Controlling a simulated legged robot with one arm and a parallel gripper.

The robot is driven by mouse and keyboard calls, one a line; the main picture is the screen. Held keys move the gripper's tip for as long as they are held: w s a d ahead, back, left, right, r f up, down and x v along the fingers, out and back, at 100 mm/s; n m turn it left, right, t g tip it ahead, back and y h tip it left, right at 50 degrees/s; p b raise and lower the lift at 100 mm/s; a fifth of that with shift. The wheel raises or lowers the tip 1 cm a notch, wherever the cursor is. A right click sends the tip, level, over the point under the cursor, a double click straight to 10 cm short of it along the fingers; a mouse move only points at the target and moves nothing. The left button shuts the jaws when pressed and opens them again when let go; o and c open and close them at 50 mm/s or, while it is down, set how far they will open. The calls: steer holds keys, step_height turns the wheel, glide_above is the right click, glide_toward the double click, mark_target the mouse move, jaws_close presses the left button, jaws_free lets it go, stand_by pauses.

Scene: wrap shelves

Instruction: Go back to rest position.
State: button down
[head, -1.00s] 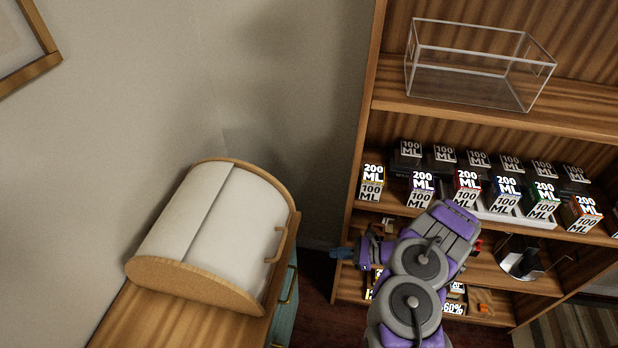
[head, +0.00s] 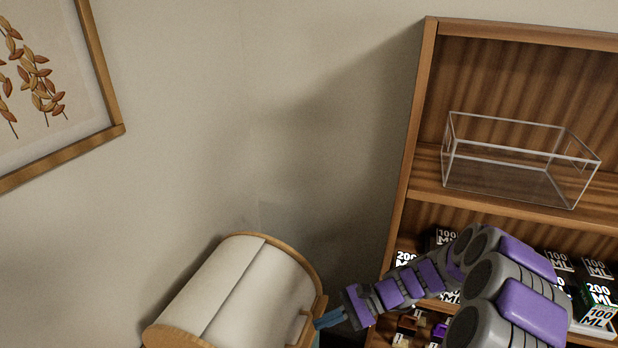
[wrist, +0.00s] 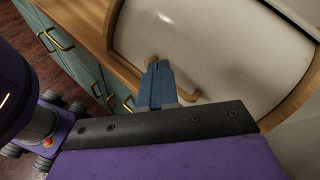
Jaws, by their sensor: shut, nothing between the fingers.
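My gripper (head: 329,319) is shut and empty, with blue fingers, at the end of my purple and grey arm. In the head view it is just right of the handle of the white bread box, in front of the shelf's left side. In the wrist view the shut fingers (wrist: 158,84) show against the bread box's front, overlapping its wooden handle (wrist: 187,95). I cannot tell whether they touch it.
The bread box (head: 225,290) has a white roll cover and wooden ends. It stands on a wooden cabinet (wrist: 70,20) with teal drawers. A wooden shelf (head: 415,150) at right holds a clear empty bin (head: 510,165) and several labelled boxes (head: 600,292). A framed picture (head: 100,65) hangs at left.

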steer(key=s+a+r+n+g+h, duration=0.1)
steer(key=s+r+n+h, duration=0.2)
steer(key=s+r, duration=0.3)
steer(key=s+r+n+g+h, duration=0.1)
steer(key=s+r+n+h, duration=0.25)
steer(key=s, duration=0.45)
steer(key=s+d+r+n+t+h, duration=0.3)
steer(key=s+d+h, duration=0.3)
steer(key=s+d, duration=0.5)
steer(key=s+n, duration=0.1)
steer(key=s, duration=0.2)
steer(key=shift+s+r+h, duration=0.2)
steer(key=shift+s+h, duration=0.1)
steer(key=shift+h, duration=0.05)
